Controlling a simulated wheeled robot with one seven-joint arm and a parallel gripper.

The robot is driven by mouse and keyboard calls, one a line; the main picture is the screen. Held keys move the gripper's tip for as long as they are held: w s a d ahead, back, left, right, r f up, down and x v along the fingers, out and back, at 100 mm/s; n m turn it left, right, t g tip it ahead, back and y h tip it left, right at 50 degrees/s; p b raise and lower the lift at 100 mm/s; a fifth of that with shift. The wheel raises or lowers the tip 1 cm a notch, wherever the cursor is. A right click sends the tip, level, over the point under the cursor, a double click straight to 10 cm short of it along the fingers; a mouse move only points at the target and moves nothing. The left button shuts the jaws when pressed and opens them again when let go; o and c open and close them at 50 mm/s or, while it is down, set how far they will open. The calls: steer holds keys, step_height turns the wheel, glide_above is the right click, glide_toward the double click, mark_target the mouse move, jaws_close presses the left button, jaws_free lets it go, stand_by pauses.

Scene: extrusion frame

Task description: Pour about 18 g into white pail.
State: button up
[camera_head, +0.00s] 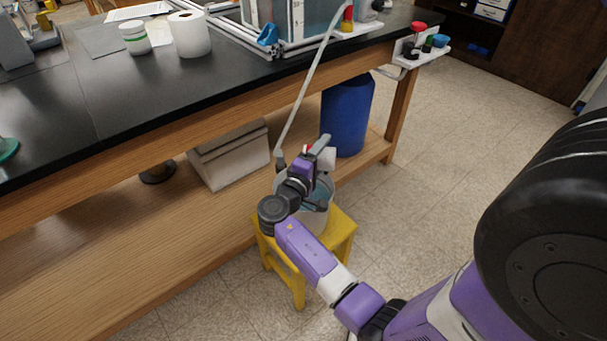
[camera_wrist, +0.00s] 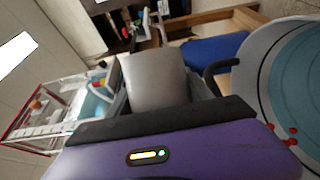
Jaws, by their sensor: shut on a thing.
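The white pail (camera_head: 315,220) stands on a yellow stool (camera_head: 341,232) in front of the bench, with something bluish inside. In the wrist view the pail's pale rim (camera_wrist: 256,82) and blue contents fill the right side. My gripper (camera_head: 314,162) is over the pail, partly hidden by my wrist. It is shut on a grey container (camera_wrist: 158,76), which looks tilted. The container also shows in the head view (camera_head: 322,143). A few small red pieces (camera_wrist: 293,130) show at the pail's near side in the wrist view. The inside of the container is hidden.
A thin pale hose (camera_head: 308,82) runs from the bench top down beside the pail. A blue barrel (camera_head: 347,115) stands behind it. A grey box (camera_head: 229,157) sits on the lower shelf. The floor right of the stool is clear.

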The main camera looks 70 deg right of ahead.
mark_target(333, 155)
steer(key=shift+s+r+m+y+p, duration=0.25)
steer(key=shift+m+p, duration=0.35)
steer(key=shift+m, duration=0.3)
steer(key=shift+s+d+f+m+t+y+b, duration=0.1)
steer(key=shift+s+f+m+t+y+b, duration=0.25)
steer(key=shift+f+m, duration=0.25)
steer(key=shift+r+m+t+y+p, duration=0.25)
steer(key=shift+r+m+y+p, duration=0.4)
steer(key=shift+m, duration=0.55)
steer(key=shift+r+m, duration=0.15)
steer(key=shift+m, duration=0.35)
steer(key=shift+f+m+t+y+b, duration=0.25)
steer(key=shift+f+m+t+b, duration=0.3)
steer(key=shift+f+b, duration=0.35)
steer(key=shift+s+r+m+p, duration=0.1)
steer(key=shift+r+m+p, duration=0.4)
steer(key=shift+r, duration=0.2)
steer(key=shift+s+d+f+m+t+y+b, duration=0.2)
steer(key=shift+s+f+m+t+y+b, duration=0.2)
steer(key=shift+s+f+m+t+b, duration=0.3)
steer(key=s+r+m+p, duration=0.1)
steer(key=r+m+t+p, duration=0.1)
steer(key=r+p, duration=0.1)
steer(key=s+r+m+t+p, duration=0.1)
steer(key=r+m, duration=0.1)
steer(key=shift+s+d+r+y, duration=0.15)
steer(key=shift+s+d+y, duration=0.15)
steer(key=shift+s+d, duration=0.05)
